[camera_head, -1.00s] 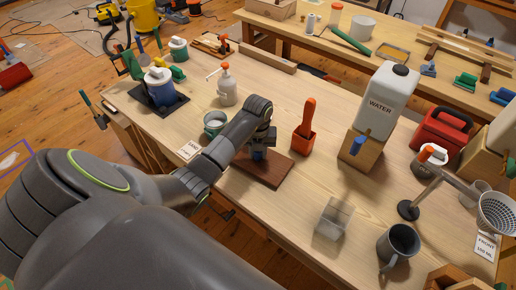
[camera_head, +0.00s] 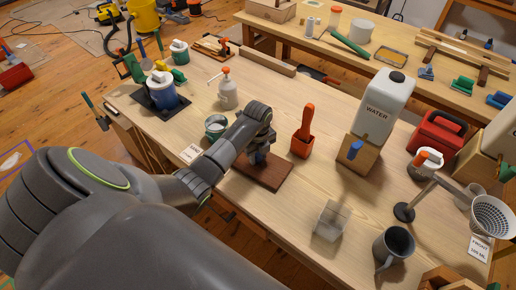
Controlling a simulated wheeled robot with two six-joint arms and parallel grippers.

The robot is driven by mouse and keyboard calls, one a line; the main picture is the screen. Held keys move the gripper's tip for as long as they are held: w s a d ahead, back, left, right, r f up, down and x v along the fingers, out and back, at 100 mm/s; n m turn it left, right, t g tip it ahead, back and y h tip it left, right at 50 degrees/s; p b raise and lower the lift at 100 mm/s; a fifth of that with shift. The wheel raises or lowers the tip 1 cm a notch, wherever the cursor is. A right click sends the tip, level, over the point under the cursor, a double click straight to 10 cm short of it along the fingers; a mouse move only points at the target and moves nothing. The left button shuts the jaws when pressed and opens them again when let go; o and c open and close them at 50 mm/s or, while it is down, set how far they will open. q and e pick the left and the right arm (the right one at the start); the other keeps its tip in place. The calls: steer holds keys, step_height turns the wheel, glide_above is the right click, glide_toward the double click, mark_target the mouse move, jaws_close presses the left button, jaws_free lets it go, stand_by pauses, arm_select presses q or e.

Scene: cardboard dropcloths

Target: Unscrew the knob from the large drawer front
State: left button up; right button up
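The large drawer front appears to be the brown wooden board (camera_head: 270,176) lying flat on the workbench. My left gripper (camera_head: 258,158) is above the board, pointing down at its upper middle. A small blue part shows at the fingertips, but I cannot tell whether it is a knob or part of the gripper. The knob itself is hidden or too small to make out. Whether the fingers are shut cannot be seen. My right gripper is not in view.
Close to the board stand an orange scoop in a holder (camera_head: 303,135), a teal-rimmed cup (camera_head: 215,126) and a small label card (camera_head: 190,153). The water container (camera_head: 382,105), a clear box (camera_head: 331,219) and a grey mug (camera_head: 394,246) stand to the right. Bench between them is bare.

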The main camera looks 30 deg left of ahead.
arm_select(q)
steer(key=o, duration=0.4)
steer(key=shift+w+r, duration=0.1)
steer(key=shift+r, duration=0.55)
step_height(320, 180, up, 10)
steer(key=shift+f+b, duration=0.15)
steer(key=shift+b, duration=0.15)
steer(key=shift+r+p, duration=2.9)
steer(key=shift+r, duration=0.35)
